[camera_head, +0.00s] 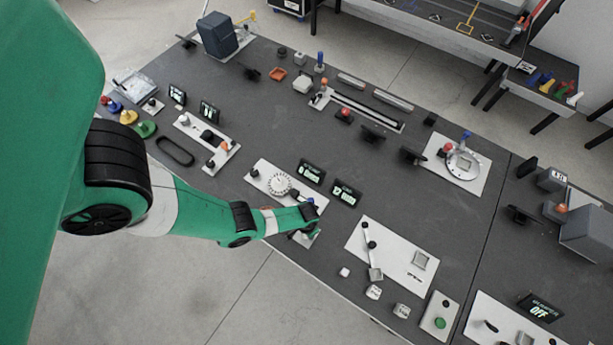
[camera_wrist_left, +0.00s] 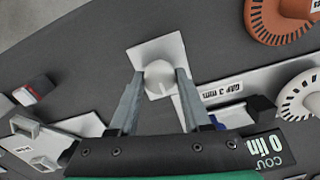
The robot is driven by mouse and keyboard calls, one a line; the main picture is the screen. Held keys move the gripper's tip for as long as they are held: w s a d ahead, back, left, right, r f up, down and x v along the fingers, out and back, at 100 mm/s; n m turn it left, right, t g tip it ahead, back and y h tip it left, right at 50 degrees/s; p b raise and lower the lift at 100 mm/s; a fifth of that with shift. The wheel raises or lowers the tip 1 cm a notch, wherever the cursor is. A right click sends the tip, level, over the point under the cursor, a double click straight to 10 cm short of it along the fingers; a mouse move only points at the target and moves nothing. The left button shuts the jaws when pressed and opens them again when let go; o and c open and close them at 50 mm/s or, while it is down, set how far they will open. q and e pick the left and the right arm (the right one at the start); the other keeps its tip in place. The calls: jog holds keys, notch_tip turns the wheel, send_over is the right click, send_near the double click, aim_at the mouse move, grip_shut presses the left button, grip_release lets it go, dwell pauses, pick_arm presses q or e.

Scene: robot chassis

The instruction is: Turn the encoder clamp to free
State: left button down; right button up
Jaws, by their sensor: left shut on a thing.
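A pale grey knob (camera_wrist_left: 158,74) sits on a small white square plate (camera_wrist_left: 166,50) in the left wrist view. A pale strip runs from the knob toward the bottom of the picture. I read no label on the knob, so I cannot confirm that it is the encoder clamp. My left gripper (camera_wrist_left: 158,80) has one finger on each side of the knob and is shut on it. In the head view my left gripper (camera_head: 304,236) is low at the table's near edge, and my own wrist hides the knob. My right gripper is not in view.
A white ticked dial (camera_head: 279,184) on a plate lies just behind the gripper, with two dark displays (camera_head: 311,172) (camera_head: 346,193) beside it. A white plate with a lever (camera_head: 385,250) lies to the right. An orange-brown dial (camera_wrist_left: 280,20) shows in the wrist view.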

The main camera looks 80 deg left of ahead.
pick_arm(q)
jog(key=shift+c, duration=1.8)
grip_release()
notch_tip(320, 180, up, 12)
jog(key=p, duration=1.1)
jog(key=shift+f+p, duration=0.15)
jog(key=shift+p, duration=0.2)
jog(key=shift+f, duration=0.1)
